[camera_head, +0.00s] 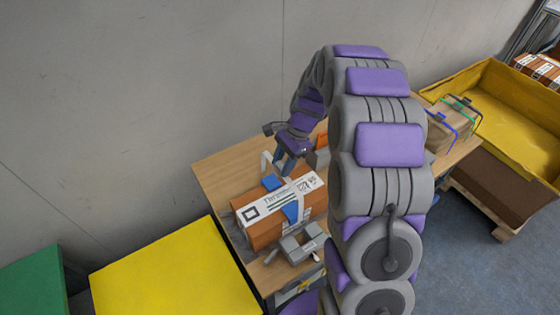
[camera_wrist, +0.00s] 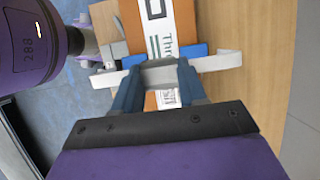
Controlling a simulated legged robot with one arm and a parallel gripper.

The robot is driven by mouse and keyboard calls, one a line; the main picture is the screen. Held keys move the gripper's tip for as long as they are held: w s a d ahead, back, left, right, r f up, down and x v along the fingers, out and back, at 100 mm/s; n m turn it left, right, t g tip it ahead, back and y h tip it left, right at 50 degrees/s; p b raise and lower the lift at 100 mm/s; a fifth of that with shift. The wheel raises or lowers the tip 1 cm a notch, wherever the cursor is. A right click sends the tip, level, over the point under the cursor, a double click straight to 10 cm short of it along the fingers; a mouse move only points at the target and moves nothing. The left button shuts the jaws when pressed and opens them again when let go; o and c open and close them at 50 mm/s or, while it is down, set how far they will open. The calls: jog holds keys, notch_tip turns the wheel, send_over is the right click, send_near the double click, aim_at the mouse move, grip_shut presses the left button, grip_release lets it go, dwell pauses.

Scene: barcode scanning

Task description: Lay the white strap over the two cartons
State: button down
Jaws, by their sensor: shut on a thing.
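My gripper (camera_head: 284,166) is shut on the white strap (camera_head: 267,162), above the table's near carton. In the wrist view my gripper (camera_wrist: 160,72) grips the strap (camera_wrist: 222,62) near its middle, and its ends stick out on both sides. Whether this is one carton or two side by side is unclear.
A grey device (camera_head: 301,243) sits at the table's (camera_head: 217,172) front edge. Brown cartons with blue and green straps (camera_head: 452,122) stand at the right, beside a yellow bin (camera_head: 505,100). A yellow surface (camera_head: 170,275) and a green one (camera_head: 32,283) are at left. My arm hides part of the table.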

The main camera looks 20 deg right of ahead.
jog(key=shift+d+f+b, duration=0.3)
jog(key=shift+d+f, duration=0.2)
jog(key=shift+f, duration=0.2)
jog(key=shift+d+f, duration=0.1)
jog(key=shift+f, duration=0.15)
jog(key=shift+a+b+x, duration=0.2)
jog(key=shift+b+x, duration=0.85)
jog(key=shift+x, duration=0.4)
jog(key=shift+w+d+f, duration=0.1)
jog(key=shift+w+f, duration=0.05)
jog(key=shift+f, duration=2.35)
jog(key=shift+d+f, duration=0.15)
jog(key=shift+f, duration=0.45)
jog(key=shift+d+f, duration=0.15)
jog(key=shift+f, duration=0.45)
jog(key=shift+a+f, duration=0.1)
jog(key=shift+f, duration=0.25)
jog(key=c, duration=0.5)
grip_release()
jog(key=shift+c, duration=0.2)
